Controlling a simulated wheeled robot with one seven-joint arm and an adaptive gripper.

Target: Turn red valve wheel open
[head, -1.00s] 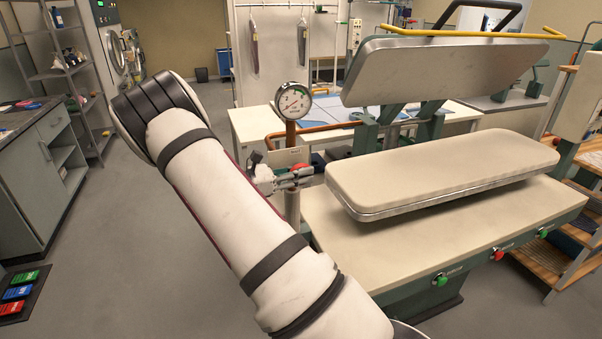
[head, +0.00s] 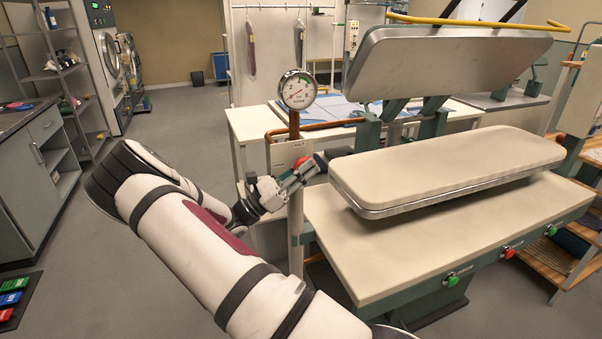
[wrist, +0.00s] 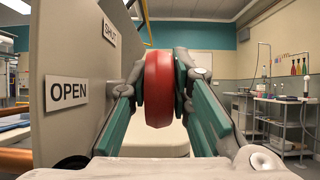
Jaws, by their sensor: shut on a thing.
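The red valve wheel (wrist: 158,88) is seen edge-on in the wrist view, between the two fingers of my gripper (wrist: 160,85). Both finger pads touch its sides, so my gripper is shut on it. In the head view the wheel (head: 318,162) shows only as a bit of red at the tip of my gripper (head: 305,170), left of the press. A plate beside it carries an OPEN sign (wrist: 68,92) and a SHUT sign (wrist: 109,32). The round gauge (head: 297,89) stands above on a copper pipe; its needle is too small to read surely.
The padded ironing press (head: 440,170) with its raised upper plate (head: 450,58) stands close on the right. A white table (head: 250,122) is behind the pipe. Grey cabinets (head: 30,180) stand at the left, with open floor between.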

